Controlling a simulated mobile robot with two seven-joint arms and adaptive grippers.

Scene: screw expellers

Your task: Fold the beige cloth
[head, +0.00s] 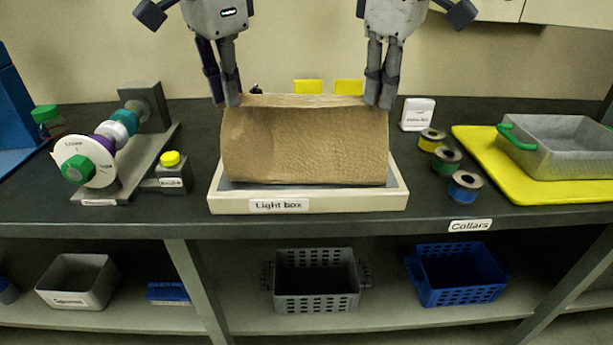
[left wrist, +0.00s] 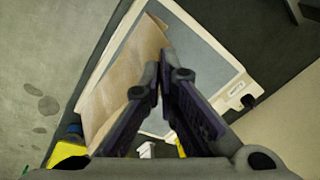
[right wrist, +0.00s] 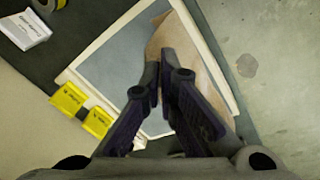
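The beige cloth (head: 305,140) hangs as a wide, slightly wrinkled sheet above the light box (head: 330,204), its lower edge near the front of the box's panel. My left gripper (head: 232,102) is shut on the cloth's upper left corner. My right gripper (head: 379,104) is shut on its upper right corner. The cloth also shows beside the closed fingers in the left wrist view (left wrist: 118,85) and in the right wrist view (right wrist: 185,40). The cloth hides most of the panel in the head view.
A screw expeller (head: 110,145) stands at the left. Several collars, such as a blue one (head: 464,187), stand at the right by a yellow mat (head: 470,140) with a grey tray (head: 560,150). Two yellow blocks (head: 308,87) (head: 349,87) lie behind the cloth.

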